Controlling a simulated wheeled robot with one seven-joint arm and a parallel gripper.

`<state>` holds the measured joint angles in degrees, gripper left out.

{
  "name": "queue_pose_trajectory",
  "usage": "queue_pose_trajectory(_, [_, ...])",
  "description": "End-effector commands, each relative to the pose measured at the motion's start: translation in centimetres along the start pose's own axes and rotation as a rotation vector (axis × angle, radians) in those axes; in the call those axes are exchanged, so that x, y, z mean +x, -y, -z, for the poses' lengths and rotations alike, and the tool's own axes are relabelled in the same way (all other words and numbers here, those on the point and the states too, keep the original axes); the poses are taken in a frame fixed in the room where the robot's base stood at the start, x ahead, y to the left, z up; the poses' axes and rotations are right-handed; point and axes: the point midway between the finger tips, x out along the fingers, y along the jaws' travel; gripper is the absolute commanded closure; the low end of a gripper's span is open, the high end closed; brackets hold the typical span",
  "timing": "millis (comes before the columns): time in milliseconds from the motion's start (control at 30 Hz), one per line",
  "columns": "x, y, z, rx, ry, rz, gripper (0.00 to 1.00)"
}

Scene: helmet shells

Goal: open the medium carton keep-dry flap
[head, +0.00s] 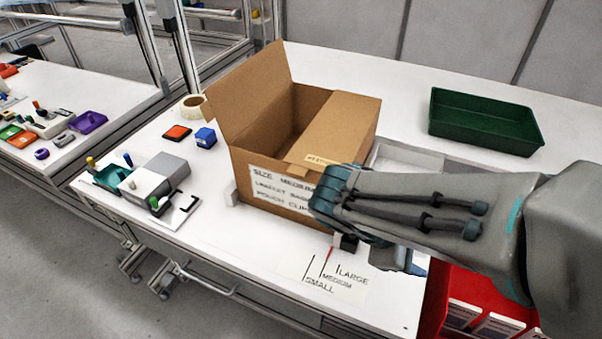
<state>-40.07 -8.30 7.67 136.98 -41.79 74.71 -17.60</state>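The medium carton (262,203) is a brown cardboard box in the middle of the white table, with a white size label on its front. Its left flap (243,88) stands up and leans outward. Its right flap (338,128) lies across the right part of the top, with a small tan printed label (320,160) at its near edge, too small to read surely. The left part of the top is open. My gripper (332,192) is at the carton's front right corner, overlapping it in view. Its fingertips are bunched together in the picture; I cannot tell contact or opening.
A green tray (485,121) stands at the back right. Size marks (333,277) lie in front. A red bin (470,300) is at lower right.

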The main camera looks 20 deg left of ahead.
Motion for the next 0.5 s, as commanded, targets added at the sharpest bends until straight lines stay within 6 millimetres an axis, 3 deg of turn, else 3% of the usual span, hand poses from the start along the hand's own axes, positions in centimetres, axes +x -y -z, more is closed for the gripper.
queue_pose_trajectory(33, [-0.7, -0.1, 1.9, -0.126, 0.037, -0.09, 0.42])
queue_pose_trajectory(267, [-7.4, -0.9, 9.0, -0.573, 0.227, -0.539, 0.42])
queue_pose_trajectory(500, [-15.8, 2.3, 15.5, -0.826, 0.384, -0.967, 0.42])
